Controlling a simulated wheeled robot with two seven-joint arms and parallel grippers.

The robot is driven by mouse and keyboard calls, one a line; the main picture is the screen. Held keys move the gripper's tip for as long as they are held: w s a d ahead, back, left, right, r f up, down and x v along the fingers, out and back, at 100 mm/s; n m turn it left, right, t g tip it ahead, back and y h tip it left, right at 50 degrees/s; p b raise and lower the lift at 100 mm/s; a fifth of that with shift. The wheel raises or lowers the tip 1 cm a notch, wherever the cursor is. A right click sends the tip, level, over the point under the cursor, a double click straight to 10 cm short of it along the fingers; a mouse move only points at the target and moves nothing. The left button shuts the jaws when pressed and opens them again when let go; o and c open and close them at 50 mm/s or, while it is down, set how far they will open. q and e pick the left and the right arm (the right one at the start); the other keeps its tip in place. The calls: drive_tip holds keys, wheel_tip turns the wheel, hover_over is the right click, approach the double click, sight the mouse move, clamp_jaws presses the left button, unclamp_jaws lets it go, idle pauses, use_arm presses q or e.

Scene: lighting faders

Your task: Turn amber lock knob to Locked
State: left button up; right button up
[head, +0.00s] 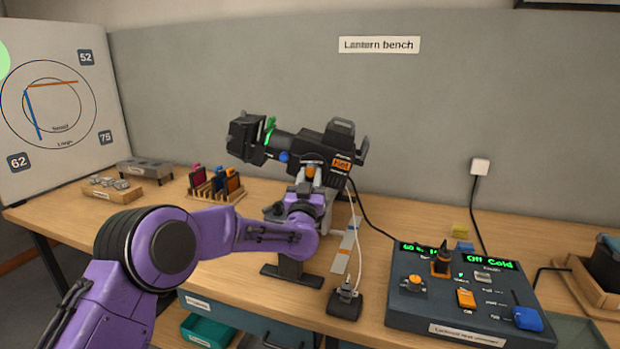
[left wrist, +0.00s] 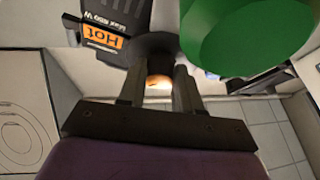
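The black lantern (head: 310,145) stands on the bench with an orange "Hot" label (head: 341,163). The label also shows in the left wrist view (left wrist: 103,40). The amber lock knob (head: 311,171) is on the lantern's underside, just above my left gripper (head: 308,186). In the left wrist view, my left gripper (left wrist: 158,92) has its two fingers apart. A bright amber patch (left wrist: 158,82), apparently the knob, shows between them below a dark round part. I cannot tell whether either finger touches it. My right gripper is not in view.
A large green round part (left wrist: 240,30) fills the wrist view's upper right. A control console (head: 450,305) stands at the bench's right. A small black stand (head: 344,302) sits near the front edge. A rack of coloured filters (head: 215,185) lies to the left.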

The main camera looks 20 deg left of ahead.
use_arm(q)
drive_tip(key=c, duration=0.3)
